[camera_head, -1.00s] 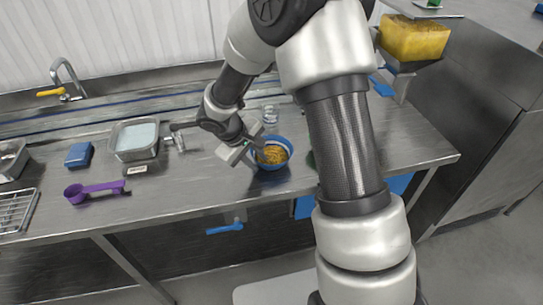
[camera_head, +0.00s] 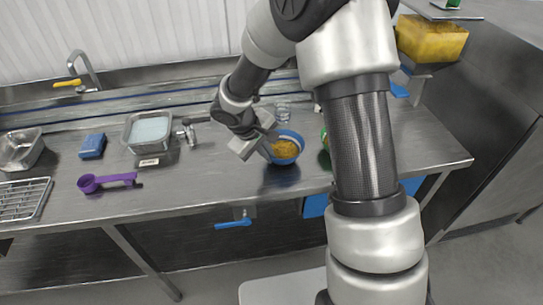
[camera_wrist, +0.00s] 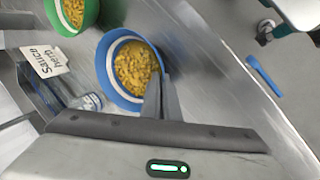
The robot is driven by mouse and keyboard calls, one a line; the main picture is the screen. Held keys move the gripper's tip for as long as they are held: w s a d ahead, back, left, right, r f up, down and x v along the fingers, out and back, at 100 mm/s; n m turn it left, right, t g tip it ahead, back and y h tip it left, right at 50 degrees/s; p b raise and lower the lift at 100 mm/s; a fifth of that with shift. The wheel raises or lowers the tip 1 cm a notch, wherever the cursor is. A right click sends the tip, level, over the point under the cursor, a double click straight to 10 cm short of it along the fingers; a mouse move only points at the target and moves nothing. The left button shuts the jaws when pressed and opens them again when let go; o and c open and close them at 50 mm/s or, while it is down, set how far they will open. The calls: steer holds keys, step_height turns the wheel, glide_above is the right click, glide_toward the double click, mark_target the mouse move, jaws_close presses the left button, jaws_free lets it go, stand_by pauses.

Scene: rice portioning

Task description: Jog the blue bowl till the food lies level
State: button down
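The blue bowl (camera_head: 283,163) stands on the steel counter in the head view, with yellow food (camera_head: 285,148) inside. In the wrist view the blue bowl (camera_wrist: 106,66) shows its food (camera_wrist: 135,68) heaped toward one side, with pale inner wall bare on the left. My gripper (camera_wrist: 162,82) is at the bowl's near rim; its two fingers are close together and look shut on the rim. The fingertips hide part of that rim. In the head view my gripper (camera_head: 262,146) is at the bowl's left side.
A green bowl of yellow food (camera_wrist: 92,12), a sauce card (camera_wrist: 46,61) and a clear jar (camera_wrist: 88,102) stand close by. A purple scoop (camera_head: 108,181), a blue block (camera_head: 92,146) and a steel pan (camera_head: 129,133) lie to the left. Counter in front of the bowl is clear.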

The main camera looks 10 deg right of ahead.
step_height(320, 180, up, 8)
steer(key=shift+f+b, duration=2.2)
steer(key=shift+f, duration=0.1)
